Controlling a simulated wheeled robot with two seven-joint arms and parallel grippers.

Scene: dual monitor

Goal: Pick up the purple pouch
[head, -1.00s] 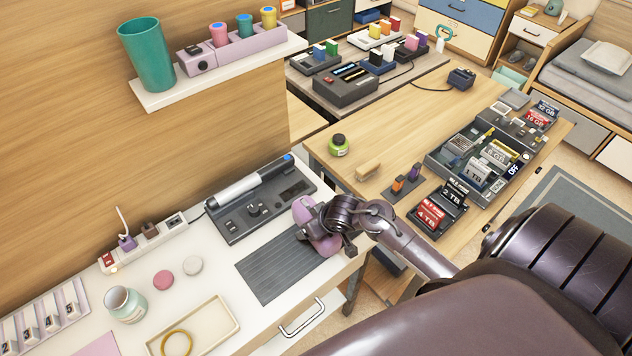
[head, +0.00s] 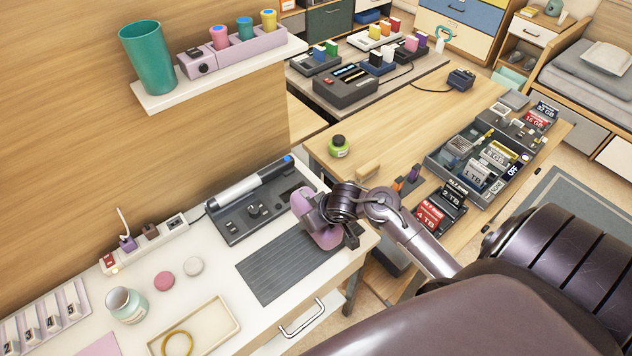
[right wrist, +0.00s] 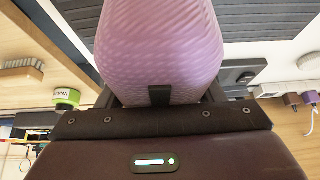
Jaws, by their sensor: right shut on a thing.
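The purple pouch (head: 316,222) is at the right end of the white desk in the head view, over the edge of the grey ribbed mat. My right gripper (head: 336,222) is shut on it; the arm hides part of the pouch. In the right wrist view the pouch (right wrist: 160,50) fills the middle, with its textured purple side between the fingers (right wrist: 160,97). Whether its underside touches the mat cannot be told. My left gripper is not in view.
The grey ribbed mat (head: 275,268) lies beside a dark console (head: 255,205). A cream tray (head: 215,320), a jar (head: 125,305) and a power strip (head: 145,245) are to the left. A wooden table (head: 400,120) with several boxed drives stands beyond.

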